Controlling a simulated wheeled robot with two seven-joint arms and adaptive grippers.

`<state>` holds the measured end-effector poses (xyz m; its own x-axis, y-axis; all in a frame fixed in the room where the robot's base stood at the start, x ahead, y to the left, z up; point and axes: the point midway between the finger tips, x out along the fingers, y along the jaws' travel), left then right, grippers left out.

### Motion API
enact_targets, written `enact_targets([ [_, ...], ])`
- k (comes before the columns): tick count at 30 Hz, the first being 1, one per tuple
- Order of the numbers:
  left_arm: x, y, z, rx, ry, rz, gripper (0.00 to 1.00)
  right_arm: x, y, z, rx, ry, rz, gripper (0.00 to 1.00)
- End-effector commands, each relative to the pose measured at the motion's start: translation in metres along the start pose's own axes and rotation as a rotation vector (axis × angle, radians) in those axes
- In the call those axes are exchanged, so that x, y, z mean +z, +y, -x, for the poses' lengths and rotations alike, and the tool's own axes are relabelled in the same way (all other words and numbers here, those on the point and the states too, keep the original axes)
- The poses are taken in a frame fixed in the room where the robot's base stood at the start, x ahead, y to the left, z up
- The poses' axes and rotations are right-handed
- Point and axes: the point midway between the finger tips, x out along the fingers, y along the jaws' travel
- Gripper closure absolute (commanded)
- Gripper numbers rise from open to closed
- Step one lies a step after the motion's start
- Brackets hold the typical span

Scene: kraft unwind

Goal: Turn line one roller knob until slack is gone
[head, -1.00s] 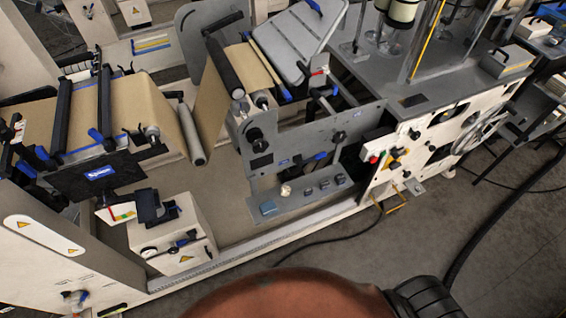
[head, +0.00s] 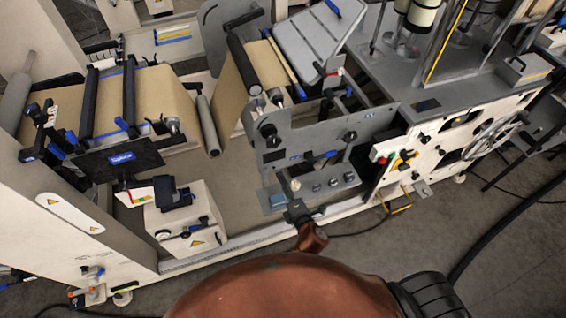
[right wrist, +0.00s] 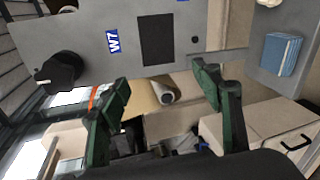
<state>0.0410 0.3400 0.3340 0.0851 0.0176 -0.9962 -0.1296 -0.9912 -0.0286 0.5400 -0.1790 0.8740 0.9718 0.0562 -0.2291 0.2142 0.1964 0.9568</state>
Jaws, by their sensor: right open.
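A black roller knob (head: 268,130) sticks out of the grey side panel (head: 315,135) of the unwind. In the right wrist view a black knob (right wrist: 58,72) is on the grey panel, left of the W7 label (right wrist: 114,40). The kraft paper web (head: 232,85) hangs between rollers and dips by a long grey roller (head: 208,125). My right gripper (head: 294,190) is near the panel's lower shelf, below the knob. In the right wrist view its green fingers (right wrist: 155,95) are open and empty, apart from the knob. My left gripper is not in view.
A white box unit (head: 190,232) stands at left. A white panel with buttons (head: 405,160) is to the right. Open floor (head: 430,240) lies in front.

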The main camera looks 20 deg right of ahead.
Motion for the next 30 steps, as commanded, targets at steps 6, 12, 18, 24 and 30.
enact_targets([
  [6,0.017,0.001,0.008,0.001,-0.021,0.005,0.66,0.016,0.111,0.026,0.168,-0.066,0.177,0.41],
  [12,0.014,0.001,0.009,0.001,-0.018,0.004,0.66,0.021,0.141,0.035,0.215,-0.092,0.232,0.41],
  [18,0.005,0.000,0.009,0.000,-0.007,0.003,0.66,0.022,0.145,0.019,0.217,-0.091,0.233,0.41],
  [24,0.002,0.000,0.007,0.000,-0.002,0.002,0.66,0.023,0.151,-0.007,0.217,-0.090,0.233,0.41],
  [30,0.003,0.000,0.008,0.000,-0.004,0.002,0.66,0.025,0.157,-0.032,0.215,-0.091,0.233,0.41],
])
